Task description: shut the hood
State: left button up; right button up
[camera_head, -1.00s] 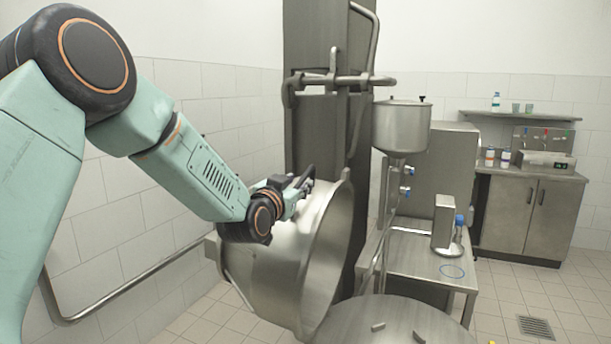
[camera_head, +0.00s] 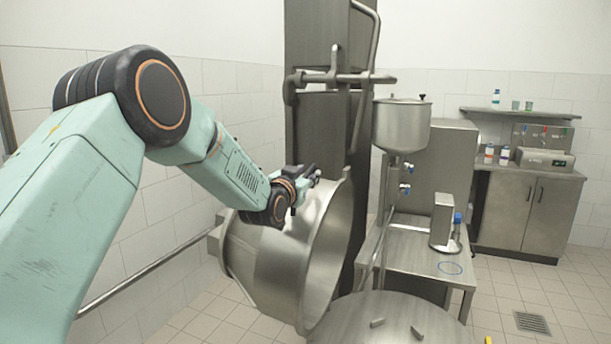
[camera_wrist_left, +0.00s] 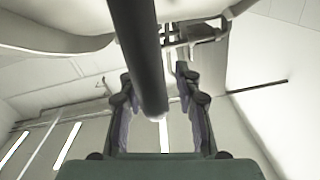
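The hood (camera_head: 262,262) is a large bowl-shaped metal shell, tilted up on its side, its wide mouth facing right. My left gripper (camera_head: 309,174) is at the hood's upper edge, partly hidden by its own wrist. In the left wrist view, the left gripper (camera_wrist_left: 158,115) has its fingers spread apart. A dark round bar (camera_wrist_left: 138,50) runs between them in that view; I cannot tell whether they touch it. The pale curved metal above it looks like part of the hood. My right gripper is not in view.
A round metal surface (camera_head: 400,325) with small blocks lies below the hood. A dark column (camera_head: 318,120) with pipes (camera_head: 340,79) stands behind it. A metal funnel tank (camera_head: 401,125) and a steel side table (camera_head: 415,250) are at the right.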

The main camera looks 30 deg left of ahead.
pick_arm(q)
jog(key=shift+s, duration=0.1)
jog(key=shift+c, duration=1.5)
jog(key=shift+w+f, duration=0.2)
jog(key=shift+w, duration=0.2)
grip_shut()
jog(key=shift+d+f, duration=0.1)
jog(key=shift+d, duration=0.1)
